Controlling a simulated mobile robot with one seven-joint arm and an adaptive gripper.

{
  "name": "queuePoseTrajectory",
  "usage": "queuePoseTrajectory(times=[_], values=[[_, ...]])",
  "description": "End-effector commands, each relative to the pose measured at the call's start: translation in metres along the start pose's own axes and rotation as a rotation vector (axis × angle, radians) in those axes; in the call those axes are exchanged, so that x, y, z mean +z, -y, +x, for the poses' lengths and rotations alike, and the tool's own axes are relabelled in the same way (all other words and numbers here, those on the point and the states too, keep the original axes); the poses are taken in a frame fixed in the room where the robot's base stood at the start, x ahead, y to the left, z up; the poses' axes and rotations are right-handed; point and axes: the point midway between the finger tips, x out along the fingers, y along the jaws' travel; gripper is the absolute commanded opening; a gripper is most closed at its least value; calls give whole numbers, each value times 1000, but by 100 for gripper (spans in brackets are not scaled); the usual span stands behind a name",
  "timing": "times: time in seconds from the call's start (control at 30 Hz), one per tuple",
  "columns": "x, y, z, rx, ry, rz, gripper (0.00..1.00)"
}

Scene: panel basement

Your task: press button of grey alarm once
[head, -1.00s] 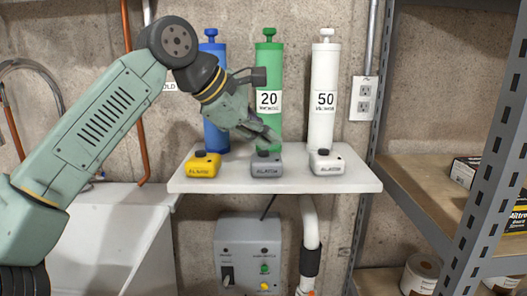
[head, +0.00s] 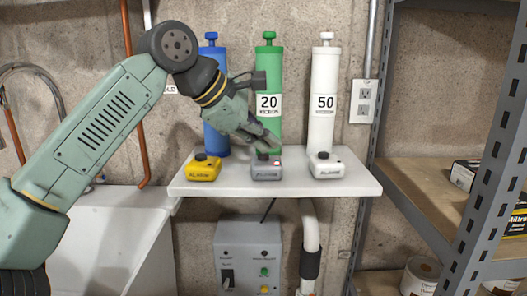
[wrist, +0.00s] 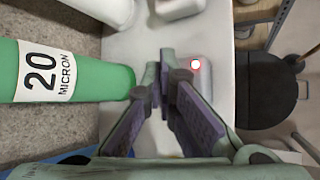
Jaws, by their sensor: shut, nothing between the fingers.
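The grey alarm (head: 266,173) stands on the white shelf between the yellow alarm (head: 202,172) and the white alarm (head: 326,172). Its dark button (head: 262,156) partly shows beside my fingers. A small red light shows on its top right. My gripper (head: 273,160) is shut and empty, tilted down, with its tips at the top of the grey alarm. In the wrist view my gripper (wrist: 165,58) covers part of the grey alarm (wrist: 206,85), and the red light shows beside the fingertips. I cannot tell whether the tips touch the button.
Blue, green (head: 269,75) and white (head: 324,95) cylinders stand at the back of the shelf (head: 275,188), the green one close behind my gripper. A metal rack (head: 490,130) stands at the right. A grey control box (head: 248,255) hangs below the shelf.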

Motion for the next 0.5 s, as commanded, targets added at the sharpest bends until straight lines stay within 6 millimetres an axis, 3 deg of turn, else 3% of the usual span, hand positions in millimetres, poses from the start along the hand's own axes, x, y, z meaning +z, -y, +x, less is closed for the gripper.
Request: queuePoseTrajectory(times=[0.5], values=[[6, -6, -8, 1, 1, 0, 0]])
